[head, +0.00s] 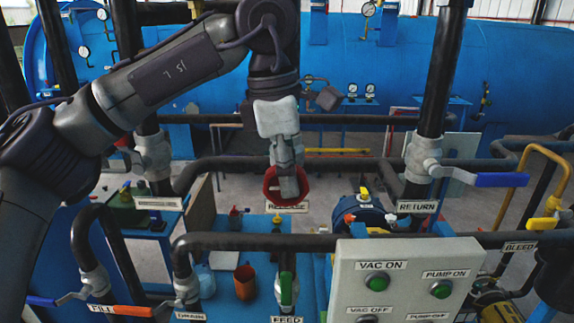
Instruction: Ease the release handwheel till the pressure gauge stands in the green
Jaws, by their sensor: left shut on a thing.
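The red release handwheel (268,186) is in the middle of the head view, just above a label that reads RELEASE (287,208), partly covered. My left gripper (288,186) reaches down from above and is shut on the handwheel, hiding much of it. Several round white gauges show: one at the upper left (84,51), one at the top (369,9), and a small pair (352,88) on the blue tank. I cannot tell which one belongs to the handwheel, and their needles and any green band are too small to read. My right gripper is not in view.
A grey panel (404,252) with green buttons stands at the front right. Dark pipes run around the handwheel. A blue-handled valve (500,180) is at the RETURN label (417,207). An orange cup (245,282) stands below on a blue surface. The blue tank (420,60) fills the back.

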